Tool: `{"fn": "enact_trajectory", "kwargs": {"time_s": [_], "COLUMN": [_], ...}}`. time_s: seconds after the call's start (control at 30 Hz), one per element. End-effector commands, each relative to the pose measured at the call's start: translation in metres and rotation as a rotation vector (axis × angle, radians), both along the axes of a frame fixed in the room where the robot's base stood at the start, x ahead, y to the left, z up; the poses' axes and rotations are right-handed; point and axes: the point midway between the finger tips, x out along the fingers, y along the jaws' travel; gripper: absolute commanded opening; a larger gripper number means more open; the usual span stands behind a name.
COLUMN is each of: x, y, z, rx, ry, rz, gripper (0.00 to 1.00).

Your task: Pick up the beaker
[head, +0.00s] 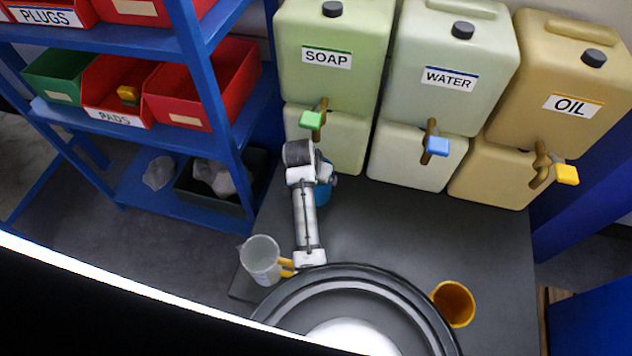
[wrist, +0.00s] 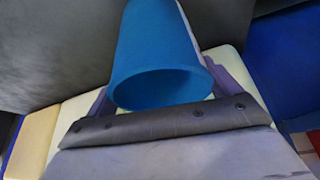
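A blue cup-shaped beaker (wrist: 160,60) fills the upper middle of the wrist view, its open mouth toward the camera. My gripper (wrist: 168,88) has one purple-grey finger on each side of it. The cup sits between them, but I cannot tell whether the fingers press on it. In the head view the blue beaker (head: 323,192) is mostly hidden behind my arm, near the front of the soap container. My gripper's fingers are too small and covered to read there.
A clear jug with a yellow handle (head: 262,258) stands at the dark table's left edge. An orange cup (head: 453,303) stands front right. Soap (head: 335,60), water (head: 450,75) and oil (head: 560,80) containers with taps line the back. Blue shelving (head: 150,140) with bins is left.

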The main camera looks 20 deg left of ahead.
Motion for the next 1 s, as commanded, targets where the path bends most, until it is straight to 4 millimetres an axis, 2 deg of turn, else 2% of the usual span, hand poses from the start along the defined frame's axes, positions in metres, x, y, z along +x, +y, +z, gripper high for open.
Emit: {"fn": "enact_trajectory", "kwargs": {"time_s": [0.03,0.1,0.13,0.37,0.53,0.67,1.0], "x": [0.0,0.001,0.001,0.001,0.002,-0.02,-0.098], "y": [0.0,0.0,0.0,0.0,0.0,0.004,0.019], "z": [0.0,0.001,0.001,0.003,0.013,0.011,0.011], "rx": [0.0,0.001,0.001,0.001,0.002,-0.002,0.0], "ry": [0.0,-0.003,-0.003,-0.003,-0.006,-0.002,-0.002], "rz": [0.0,-0.001,-0.001,-0.001,-0.002,0.003,0.002], "gripper": [0.57,0.48,0.47,0.47,0.47,0.47,0.47]}}
